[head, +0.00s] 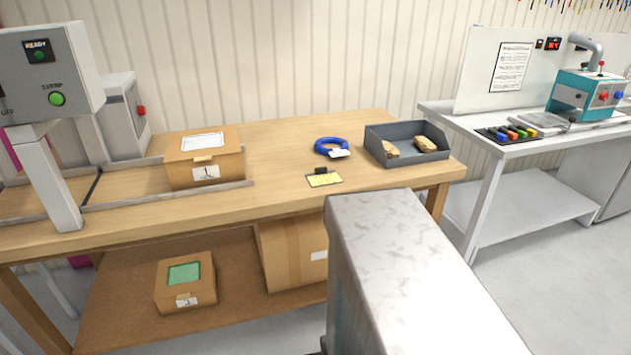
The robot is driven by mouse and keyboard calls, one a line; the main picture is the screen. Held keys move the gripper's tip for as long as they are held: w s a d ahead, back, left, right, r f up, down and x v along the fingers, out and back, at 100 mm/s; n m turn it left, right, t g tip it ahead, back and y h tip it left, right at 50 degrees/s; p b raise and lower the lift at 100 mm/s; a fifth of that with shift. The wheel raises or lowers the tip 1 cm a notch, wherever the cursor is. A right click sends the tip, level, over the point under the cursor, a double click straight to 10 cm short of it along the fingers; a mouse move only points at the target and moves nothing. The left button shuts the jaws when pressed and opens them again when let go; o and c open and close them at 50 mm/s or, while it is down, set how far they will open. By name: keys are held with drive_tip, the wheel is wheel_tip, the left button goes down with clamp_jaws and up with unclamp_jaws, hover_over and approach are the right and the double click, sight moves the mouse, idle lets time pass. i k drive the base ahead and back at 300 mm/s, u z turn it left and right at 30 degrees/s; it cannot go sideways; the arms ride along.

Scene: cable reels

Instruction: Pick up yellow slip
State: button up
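The yellow slip (324,180) lies flat near the front edge of the wooden table (290,130). A small dark clip or tab shows at its back edge. A blue cable coil (331,146) with a white tag lies just behind it, apart from it. My gripper is not in view, so whether it is open or shut does not show.
A grey tray (377,135) with brown lumps stands right of the slip. A cardboard box (172,168) sits between rails at left. A large grey slab (410,260) fills the foreground. A white bench (520,146) stands at right. The tabletop around the slip is clear.

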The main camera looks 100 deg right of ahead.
sight(321, 176)
drive_tip(key=i, duration=0.3)
drive_tip(key=z, duration=5)
drive_tip(key=i, duration=0.15)
drive_tip(key=u, duration=3)
drive_tip(key=i, duration=0.55)
drive_tip(key=z, duration=0.2)
